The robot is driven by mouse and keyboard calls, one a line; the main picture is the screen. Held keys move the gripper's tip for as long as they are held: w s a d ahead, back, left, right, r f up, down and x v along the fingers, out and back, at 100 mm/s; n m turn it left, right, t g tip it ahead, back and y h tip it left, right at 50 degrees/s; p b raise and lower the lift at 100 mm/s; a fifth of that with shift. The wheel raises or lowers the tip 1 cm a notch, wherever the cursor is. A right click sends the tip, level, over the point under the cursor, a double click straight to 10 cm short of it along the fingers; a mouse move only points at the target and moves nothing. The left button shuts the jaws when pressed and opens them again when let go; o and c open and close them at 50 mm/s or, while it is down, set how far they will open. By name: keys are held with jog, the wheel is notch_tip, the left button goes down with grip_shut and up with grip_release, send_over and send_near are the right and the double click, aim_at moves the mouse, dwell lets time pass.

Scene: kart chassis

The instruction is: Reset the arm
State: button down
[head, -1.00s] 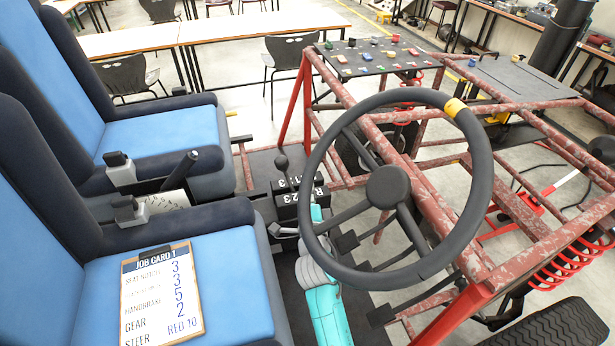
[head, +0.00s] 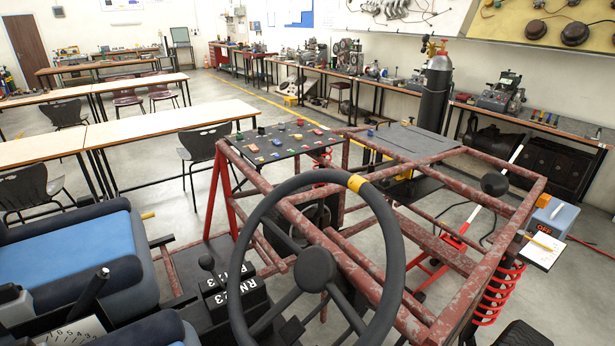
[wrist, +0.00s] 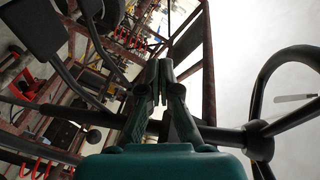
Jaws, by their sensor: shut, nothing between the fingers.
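My gripper (wrist: 160,68) shows only in the wrist view, with its two dark fingers together and nothing between them. A dark steering wheel (wrist: 258,140) stands at the right of that view, apart from the fingertips as far as I can tell. In the head view, the steering wheel (head: 315,268) fills the lower middle, with a yellow mark (head: 357,183) at the upper right of its rim. My arm and gripper are out of the head view.
The red tube frame (head: 440,255) surrounds the wheel's right side. A dark board (head: 285,145) with small coloured parts lies beyond. Open floor shows behind.

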jog(key=s+d+f+n+h, duration=0.1)
jog(key=s+d+n, duration=0.1)
jog(key=s+d, duration=0.65)
jog(key=s+d+f+n+h, duration=0.15)
jog(key=s+d, duration=0.35)
jog(key=s, duration=0.6)
jog(key=s+d+r+n+h, duration=0.1)
jog(key=s+d+r, duration=0.1)
jog(key=s, duration=0.4)
jog(key=s+d+r+n+g+h, duration=0.1)
jog(key=s+d+r, duration=0.1)
jog(key=s+r, duration=0.3)
jog(key=s+d+r+n+h, duration=0.1)
jog(key=s+d+r+n, duration=0.1)
jog(key=s, duration=0.5)
jog(key=shift+d+r, duration=0.15)
jog(key=shift+r, duration=0.55)
